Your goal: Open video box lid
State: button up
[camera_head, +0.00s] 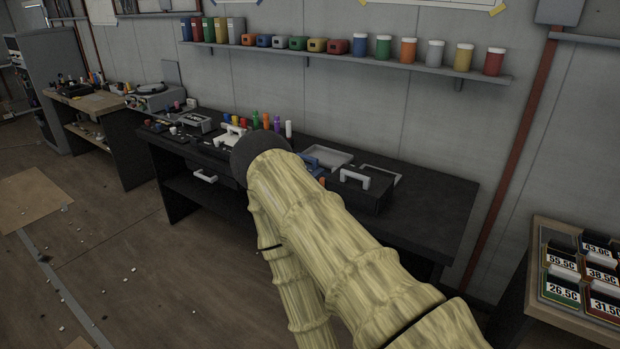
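A black workbench (440,208) stands against the wall. A dark box with a pale handle (355,178) on top sits on its right half and may be the video box; I see no label on it. Its top looks flat, and I cannot tell whether a lid is raised. My arm, in a pale ribbed sleeve, crosses the middle of the view and covers part of the bench beside this box. My gripper is not visible; the arm likely hides it.
A grey tray (330,156), a white handled piece (230,134) and several coloured cylinders (266,121) are on the bench. A shelf (400,66) with jars runs above. A rack of numbered boxes (585,275) stands at right. The bench's right end is clear.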

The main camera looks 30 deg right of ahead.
aim_at(362, 187)
jog(key=u, duration=0.15)
jog(key=i, duration=1.4)
jog(key=z, duration=0.85)
